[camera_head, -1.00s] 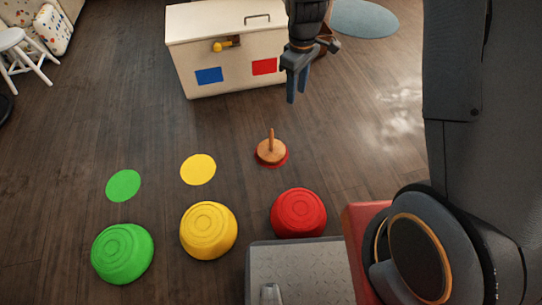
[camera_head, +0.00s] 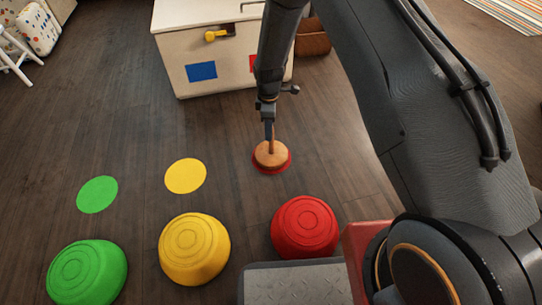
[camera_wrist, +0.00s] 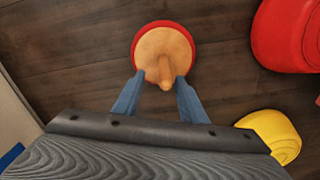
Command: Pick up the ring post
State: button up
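The ring post (camera_head: 270,152) is a wooden peg on a round wooden base. It stands upright on a red disc (camera_head: 287,165) on the floor. My gripper (camera_head: 270,130) is right above it, pointing down at the peg's top. In the wrist view the ring post (camera_wrist: 163,50) lies just ahead, with its peg between the two blue fingers of my gripper (camera_wrist: 157,85). The fingers are apart and gaps show beside the peg, so the gripper is open. Whether the fingertips reach down past the peg's top is hard to tell.
A red dome (camera_head: 305,226), a yellow dome (camera_head: 194,248) and a green dome (camera_head: 88,272) stand in a row nearer me. Yellow (camera_head: 186,175) and green (camera_head: 97,194) discs lie flat on the floor. A white chest (camera_head: 205,50) stands behind. Floor around the post is clear.

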aim_at(272, 142)
jog(key=shift+s+d+f+b, duration=0.15)
jog(key=shift+f+b, duration=0.55)
jog(key=shift+f, duration=0.5)
jog(key=shift+s+d+f+b, duration=0.15)
jog(key=shift+f+b, duration=0.5)
jog(key=shift+f, duration=0.5)
jog(key=shift+s+d+f+b, duration=0.15)
jog(key=shift+f+b, duration=0.55)
jog(key=shift+f, duration=0.5)
jog(key=shift+r, duration=0.1)
grip_shut()
jog(key=shift+w, duration=0.1)
